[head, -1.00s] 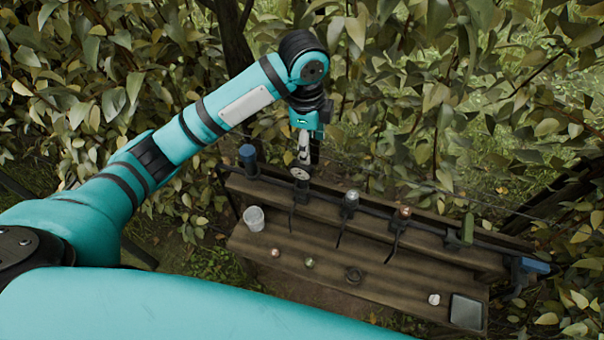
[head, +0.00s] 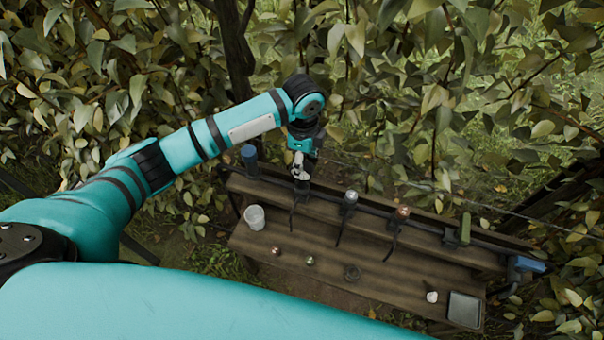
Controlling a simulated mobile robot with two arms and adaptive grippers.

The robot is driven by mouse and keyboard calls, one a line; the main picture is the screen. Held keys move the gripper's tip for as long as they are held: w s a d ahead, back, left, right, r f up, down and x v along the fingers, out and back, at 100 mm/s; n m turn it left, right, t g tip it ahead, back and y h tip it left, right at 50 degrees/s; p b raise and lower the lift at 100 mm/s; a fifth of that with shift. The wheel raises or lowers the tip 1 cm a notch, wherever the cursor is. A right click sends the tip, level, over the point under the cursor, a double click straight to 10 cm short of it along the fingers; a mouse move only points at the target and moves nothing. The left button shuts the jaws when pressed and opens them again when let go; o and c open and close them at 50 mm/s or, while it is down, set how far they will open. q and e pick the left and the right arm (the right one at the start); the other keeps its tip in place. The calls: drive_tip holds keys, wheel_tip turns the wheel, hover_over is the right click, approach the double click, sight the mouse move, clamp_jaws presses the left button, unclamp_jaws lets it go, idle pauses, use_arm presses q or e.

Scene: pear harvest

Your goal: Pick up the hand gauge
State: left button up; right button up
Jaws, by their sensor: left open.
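My left gripper (head: 301,176) points down at the back rail of the wooden bench, open, near the left end of the rail. It covers the spot of a small round-faced item that shows clearly in the earlier view and may be the hand gauge. Only a dark strap (head: 292,214) below that spot shows plainly now. I cannot tell whether the fingers touch the item or stand around it. My right gripper is not in view.
The bench (head: 335,243) holds a white cup (head: 254,217), two small balls, a white piece (head: 432,297) and a grey tray (head: 465,309). Along the rail are a blue item (head: 249,160), two knobs (head: 350,198), a green item (head: 465,228) and a blue clamp (head: 528,265). Foliage crowds the back.

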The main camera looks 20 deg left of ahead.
use_arm(q)
drive_tip(key=f, duration=0.1)
drive_tip(key=f+p, duration=0.1)
drive_tip(key=f, duration=0.2)
drive_tip(key=shift+s+a+f, duration=0.1)
drive_tip(key=shift+s+a, duration=0.05)
drive_tip(key=shift+s, duration=0.1)
drive_tip(key=shift+f, duration=0.55)
clamp_jaws()
